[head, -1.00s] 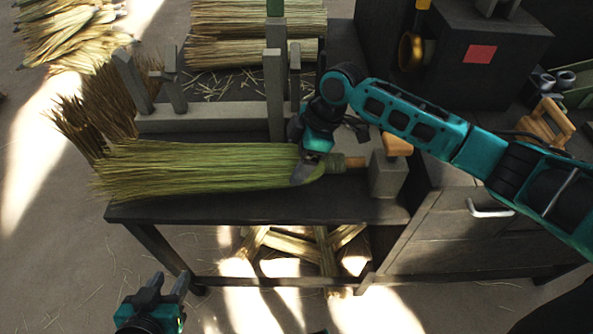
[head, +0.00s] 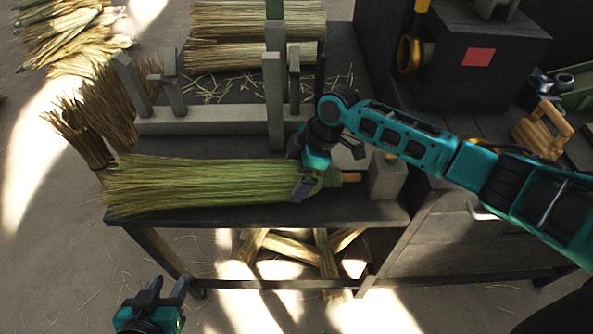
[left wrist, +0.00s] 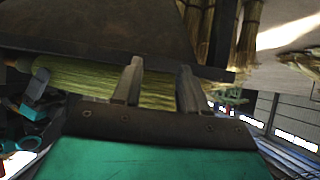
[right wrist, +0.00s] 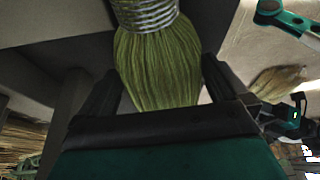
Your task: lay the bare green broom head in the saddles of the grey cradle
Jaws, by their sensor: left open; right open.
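The green broom head (head: 200,185) lies lengthwise along the front of the dark bench, bristles to the left, with a short wooden stub (head: 350,177) at its right end. In the right wrist view, silver-coloured coils (right wrist: 145,14) circle its neck. My right gripper (head: 310,182) is open at the neck end; in its wrist view the bristles (right wrist: 158,70) show between the fingers. The grey cradle's long beam (head: 200,120) and upright posts stand behind the head. I cannot tell what supports the head underneath. My left gripper (head: 167,283) is open and empty, low in front of the bench.
A grey block (head: 386,178) stands just right of the stub. Brown bristle bundles (head: 95,110) stand at the left, and straw bundles (head: 255,20) lie at the back. Drawers (head: 440,245) flank the bench on the right. The floor at lower left is open.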

